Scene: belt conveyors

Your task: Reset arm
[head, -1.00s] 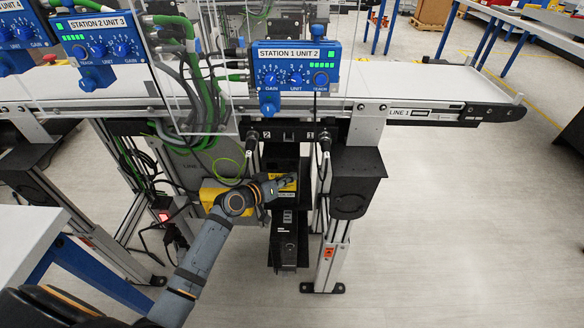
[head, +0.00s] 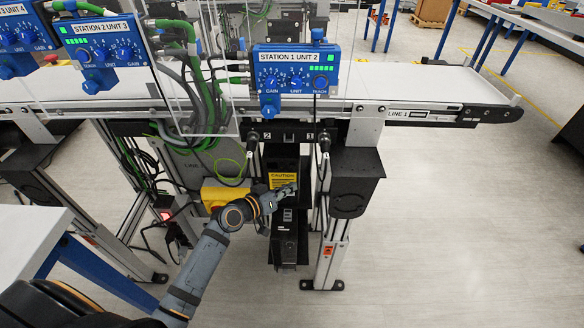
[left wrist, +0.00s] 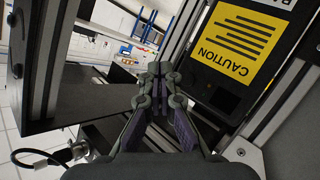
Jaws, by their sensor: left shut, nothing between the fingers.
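My left arm comes in from the lower left of the head view. Its gripper (head: 288,190) is in front of the dark unit under the conveyor, just below the yellow caution label (head: 282,180). The left wrist view shows the gripper (left wrist: 158,78) with its fingers together and nothing between them. The caution label (left wrist: 241,43) appears there upside down at the upper right, apart from the fingers. My right gripper does not show in either view.
The conveyor (head: 410,78) runs across above the arm, with the blue Station 1 Unit 2 box (head: 294,70) on its front. A metal leg (head: 331,255) and dark housing (head: 355,182) stand right of the gripper. A white table (head: 28,240) is at left.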

